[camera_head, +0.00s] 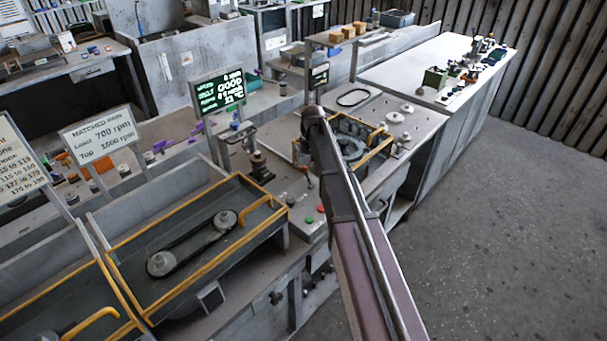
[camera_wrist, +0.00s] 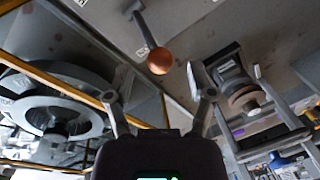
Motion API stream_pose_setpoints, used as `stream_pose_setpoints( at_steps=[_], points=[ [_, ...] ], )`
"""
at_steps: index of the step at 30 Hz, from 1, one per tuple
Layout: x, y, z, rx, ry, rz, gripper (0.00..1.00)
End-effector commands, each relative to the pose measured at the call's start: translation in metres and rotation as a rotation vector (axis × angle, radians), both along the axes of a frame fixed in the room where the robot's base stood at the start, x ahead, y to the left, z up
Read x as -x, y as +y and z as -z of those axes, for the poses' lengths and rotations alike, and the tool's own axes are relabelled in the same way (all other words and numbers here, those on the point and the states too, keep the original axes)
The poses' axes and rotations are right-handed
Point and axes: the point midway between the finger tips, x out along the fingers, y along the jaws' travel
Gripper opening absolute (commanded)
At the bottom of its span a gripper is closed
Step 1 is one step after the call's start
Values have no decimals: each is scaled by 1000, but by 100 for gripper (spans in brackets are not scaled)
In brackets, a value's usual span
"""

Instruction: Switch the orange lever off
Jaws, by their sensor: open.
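The orange lever shows in the wrist view as a copper-orange ball knob (camera_wrist: 160,61) on a dark shaft that rises from a grey panel (camera_wrist: 195,22). My gripper (camera_wrist: 157,96) is open, with one finger on each side of the picture's middle. The knob lies beyond the fingertips, roughly centred between them in the picture. I see no contact and nothing between the fingers. In the head view my arm covers part of the workbench, and I cannot make out the gripper or surely identify the lever there.
A yellow-framed blower housing (camera_wrist: 45,105) is on the left of the wrist view, and a metal fixture (camera_wrist: 245,95) is on the right. The head view shows a red button (camera_head: 320,208), a green button (camera_head: 308,219), a belt tray (camera_head: 190,240) and a display (camera_head: 217,91). The right floor is clear.

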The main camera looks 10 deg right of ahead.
Motion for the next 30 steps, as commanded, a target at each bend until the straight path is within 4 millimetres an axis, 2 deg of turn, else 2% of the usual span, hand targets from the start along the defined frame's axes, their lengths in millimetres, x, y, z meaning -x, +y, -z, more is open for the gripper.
stream_pose_setpoints(
  at_steps=[1,9,24,26,30],
  points=[
    [0,1,8,0,0,0,70],
    [0,3,22,0,0,-1,70],
    [0,5,25,0,0,-2,70],
    [0,5,25,0,0,-2,55],
    [0,5,25,0,0,-2,14]
  ],
)
